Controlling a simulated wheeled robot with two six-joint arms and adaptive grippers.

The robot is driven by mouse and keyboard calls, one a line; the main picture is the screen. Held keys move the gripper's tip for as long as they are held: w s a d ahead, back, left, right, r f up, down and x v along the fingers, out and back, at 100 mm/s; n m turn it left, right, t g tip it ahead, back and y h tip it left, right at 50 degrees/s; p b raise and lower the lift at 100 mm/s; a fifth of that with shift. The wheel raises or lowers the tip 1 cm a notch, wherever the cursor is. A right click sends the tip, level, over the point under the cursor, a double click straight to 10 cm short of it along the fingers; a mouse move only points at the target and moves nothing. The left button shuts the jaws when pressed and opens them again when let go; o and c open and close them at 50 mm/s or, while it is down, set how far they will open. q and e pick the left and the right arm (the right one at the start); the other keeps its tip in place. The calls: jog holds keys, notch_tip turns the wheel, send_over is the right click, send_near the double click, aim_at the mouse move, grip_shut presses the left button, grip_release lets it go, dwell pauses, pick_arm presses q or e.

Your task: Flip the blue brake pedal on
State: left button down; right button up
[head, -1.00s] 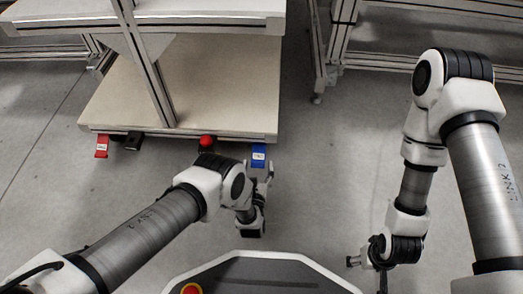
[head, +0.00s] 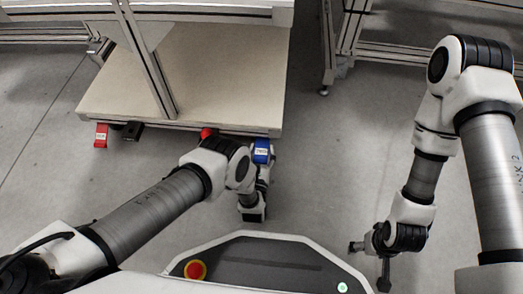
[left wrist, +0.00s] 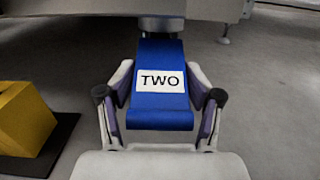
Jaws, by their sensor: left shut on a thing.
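The blue brake pedal (head: 262,151) sticks out under the front right corner of the cart. In the left wrist view it is a blue plate (left wrist: 160,107) with a white label reading TWO, and it slopes down toward me. My left gripper (head: 264,174) is at the pedal. In the left wrist view its fingers (left wrist: 160,98) press on the pedal's two side edges, shut on it. My right gripper (head: 368,266) is open and empty, low over the floor at the right, far from the pedal.
A red pedal (head: 101,135) and a black caster part (head: 131,131) are at the cart's front left. A red piece (head: 207,133) shows behind my left arm. The cart shelf (head: 220,80) is bare. A yellow block (left wrist: 22,118) lies left of the pedal. Open floor lies right of the cart.

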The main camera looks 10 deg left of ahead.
pick_arm(q)
jog(key=shift+w+f+t, duration=0.1)
jog(key=shift+f+t, duration=0.2)
jog(key=shift+r, duration=0.2)
jog(key=shift+c, duration=2.4)
grip_release()
pick_arm(e)
jog(key=shift+w+f, duration=0.15)
jog(key=shift+f, duration=0.3)
